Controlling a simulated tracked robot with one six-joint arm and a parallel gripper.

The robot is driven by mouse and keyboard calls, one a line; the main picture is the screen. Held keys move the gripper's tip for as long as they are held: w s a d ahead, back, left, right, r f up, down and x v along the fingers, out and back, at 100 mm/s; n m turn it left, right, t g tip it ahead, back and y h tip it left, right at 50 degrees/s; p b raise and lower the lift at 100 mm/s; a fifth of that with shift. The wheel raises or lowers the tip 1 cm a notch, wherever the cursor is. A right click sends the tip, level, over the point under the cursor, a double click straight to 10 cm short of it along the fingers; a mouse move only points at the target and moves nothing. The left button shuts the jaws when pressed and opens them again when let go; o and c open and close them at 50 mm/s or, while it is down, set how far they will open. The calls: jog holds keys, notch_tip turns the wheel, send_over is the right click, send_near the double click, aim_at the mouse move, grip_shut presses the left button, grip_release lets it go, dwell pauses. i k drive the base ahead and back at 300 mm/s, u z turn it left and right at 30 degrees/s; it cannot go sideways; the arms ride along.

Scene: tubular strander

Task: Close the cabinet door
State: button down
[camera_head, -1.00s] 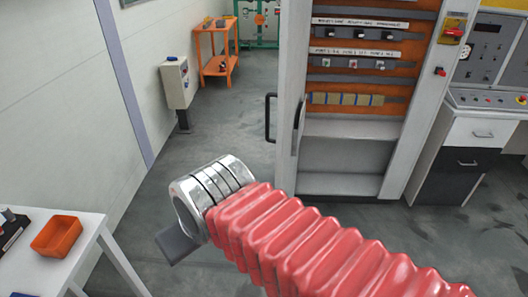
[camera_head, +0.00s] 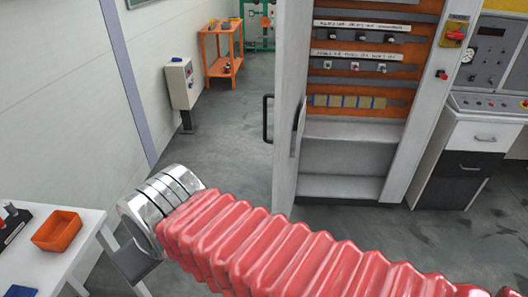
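The grey cabinet (camera_head: 345,187) stands at the upper right of the view, with orange panels, breakers and empty lower shelves showing. Its door (camera_head: 288,110) stands open at the cabinet's left side, seen nearly edge-on. A black handle (camera_head: 267,118) sticks out on the door's left face, and another dark handle shows on its inner side. My arm, in a red ribbed sleeve with a silver wrist, reaches to the lower left. Only a grey flat part of my gripper (camera_head: 135,262) shows beyond the wrist; its fingertips are hidden. It is well apart from the door.
A white table (camera_head: 88,240) with an orange bin (camera_head: 57,231) stands at the lower left, close to my wrist. A grey control box (camera_head: 181,85) on a post and an orange cart (camera_head: 222,55) stand farther back. The floor left of the door is clear.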

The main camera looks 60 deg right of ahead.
aim_at(294, 18)
jog(key=u, duration=0.05)
jog(key=i, duration=1)
jog(key=z, duration=0.05)
